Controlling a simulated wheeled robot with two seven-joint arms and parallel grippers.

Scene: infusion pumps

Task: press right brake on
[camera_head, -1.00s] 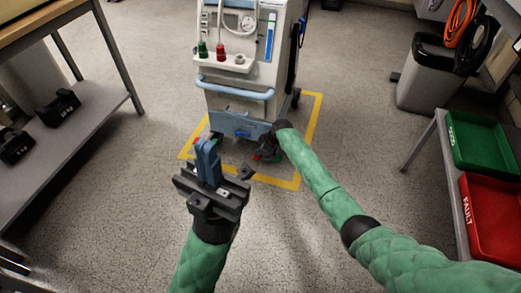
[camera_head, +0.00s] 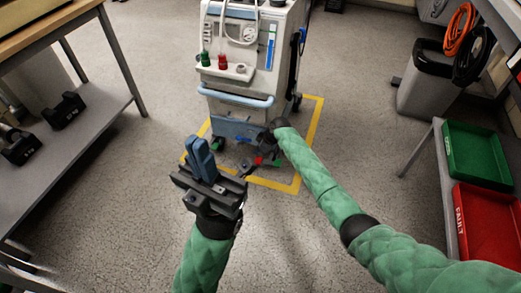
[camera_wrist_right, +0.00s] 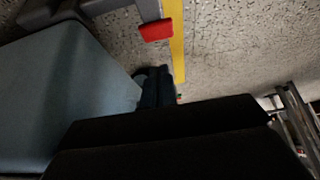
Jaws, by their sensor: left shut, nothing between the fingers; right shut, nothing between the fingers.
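The medical machine (camera_head: 240,105) stands on the floor, its front toward me. At its right front foot is a red brake pedal (camera_head: 259,160), with a green tab (camera_head: 277,162) beside it. The red pedal also shows in the right wrist view (camera_wrist_right: 156,30), beyond the fingertips. A green pedal (camera_head: 217,145) is at the left front foot. My right gripper (camera_head: 264,149) is low at the machine's right front, close to the red pedal; its shut fingers show in the right wrist view (camera_wrist_right: 155,84), apart from the pedal. My left gripper (camera_head: 198,157) is shut and empty, in front of the machine.
A yellow floor outline (camera_head: 313,140) surrounds the machine. A workbench with a lower shelf (camera_head: 90,115) stands left. At right are a grey bin (camera_head: 425,85) and a side table with a green tray (camera_head: 475,155) and a red tray (camera_head: 490,225). The floor between is clear.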

